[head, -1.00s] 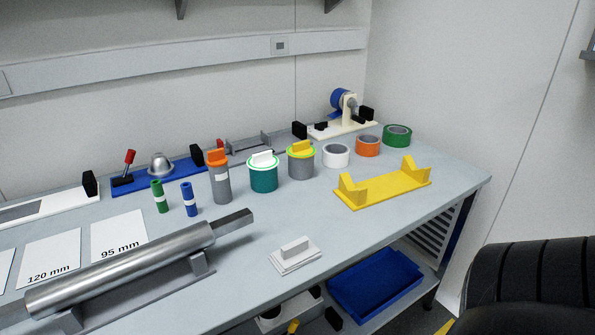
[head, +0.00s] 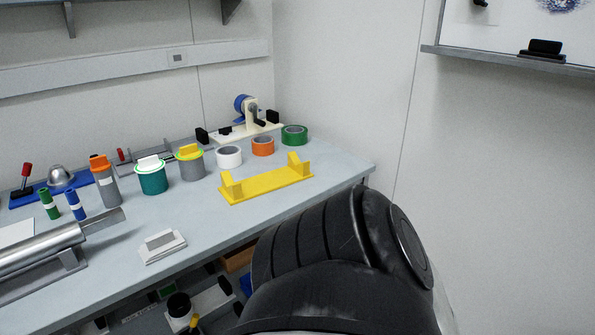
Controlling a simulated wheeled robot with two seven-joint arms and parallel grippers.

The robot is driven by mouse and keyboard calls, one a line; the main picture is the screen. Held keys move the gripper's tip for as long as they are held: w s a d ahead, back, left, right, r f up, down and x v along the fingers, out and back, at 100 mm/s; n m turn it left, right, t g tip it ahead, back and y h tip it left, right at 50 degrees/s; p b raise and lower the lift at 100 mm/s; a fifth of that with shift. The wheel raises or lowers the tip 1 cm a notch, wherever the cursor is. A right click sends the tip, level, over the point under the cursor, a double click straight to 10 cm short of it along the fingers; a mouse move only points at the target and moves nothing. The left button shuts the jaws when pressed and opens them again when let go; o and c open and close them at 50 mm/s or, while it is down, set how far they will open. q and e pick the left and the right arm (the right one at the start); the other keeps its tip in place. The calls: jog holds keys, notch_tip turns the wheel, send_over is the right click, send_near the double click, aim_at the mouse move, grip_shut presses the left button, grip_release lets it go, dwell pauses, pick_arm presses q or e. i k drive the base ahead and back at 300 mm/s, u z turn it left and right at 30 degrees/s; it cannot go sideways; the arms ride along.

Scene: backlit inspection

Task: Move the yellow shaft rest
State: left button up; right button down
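The yellow shaft rest (head: 268,185) lies on the right part of the grey workbench (head: 204,222) in the head view. It is a flat yellow plate with an upright notched block at each end. Nothing is on it. A black, ribbed part of my own arm (head: 325,245) stands in front of the bench's front edge, below and right of the shaft rest and apart from it. Neither of my grippers shows in the view.
White, orange and green tape rolls (head: 263,146) stand behind the shaft rest. Capped canisters (head: 152,178) stand to its left. A white block with a grey handle (head: 162,246) lies near the front edge. A metal shaft (head: 40,250) rests at the left. Shelves below hold items.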

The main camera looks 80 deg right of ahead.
aim_at(296, 171)
jog(key=k, duration=0.45)
jog(key=z, duration=1.2)
